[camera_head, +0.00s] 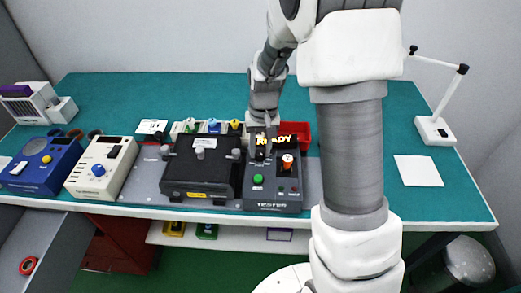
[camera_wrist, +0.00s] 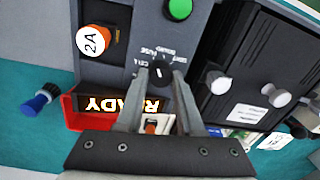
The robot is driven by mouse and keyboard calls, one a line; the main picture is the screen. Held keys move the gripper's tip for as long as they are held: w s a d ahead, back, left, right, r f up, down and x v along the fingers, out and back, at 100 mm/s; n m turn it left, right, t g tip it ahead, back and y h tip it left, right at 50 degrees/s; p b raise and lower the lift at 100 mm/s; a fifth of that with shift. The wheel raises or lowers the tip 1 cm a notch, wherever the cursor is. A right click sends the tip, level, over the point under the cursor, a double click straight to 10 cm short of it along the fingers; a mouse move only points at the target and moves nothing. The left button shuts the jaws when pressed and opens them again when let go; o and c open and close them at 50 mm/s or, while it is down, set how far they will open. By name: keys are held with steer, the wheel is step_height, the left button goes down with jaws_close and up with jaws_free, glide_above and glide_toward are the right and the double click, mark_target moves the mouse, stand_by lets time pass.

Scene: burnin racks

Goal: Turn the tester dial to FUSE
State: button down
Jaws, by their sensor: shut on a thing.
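The dark tester (camera_head: 273,204) stands at the front middle of the bench in the head view. In the wrist view its small black dial (camera_wrist: 160,74), with a white mark on top, sits between my fingertips. My gripper (camera_wrist: 160,80) is shut on the dial, a finger on each side. Labels around the dial appear upside down; FUSE and CELL are partly legible. I cannot tell surely which label the mark points to. The lit display (camera_wrist: 118,104) reads READY, partly hidden by a finger. In the head view my gripper (camera_head: 262,132) hides most of the dial.
An orange 2A piece (camera_wrist: 95,41) and a green button (camera_wrist: 179,8) are on the tester near the dial. A black box with knobs (camera_head: 198,170) stands close left. A red bin (camera_head: 300,134) is behind. The bench's right side is mostly clear around a white sheet (camera_head: 418,170).

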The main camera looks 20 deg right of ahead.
mark_target(263, 151)
steer(key=shift+n, duration=1)
steer(key=c, duration=0.5)
jaws_free()
steer(key=shift+c, duration=0.2)
step_height(263, 151, up, 18)
steer(key=p, duration=0.1)
steer(key=shift+d+f, duration=0.25)
steer(key=shift+d, duration=0.1)
steer(key=shift+r, duration=0.1)
steer(key=s+r+t, duration=0.2)
steer(key=s, duration=0.8)
steer(key=s+r+t, duration=0.2)
steer(key=s+t, duration=0.1)
steer(key=s, duration=0.8)
steer(key=shift+a+r+t+h, duration=0.3)
steer(key=shift+a+r, duration=0.05)
steer(key=shift+r, duration=0.05)
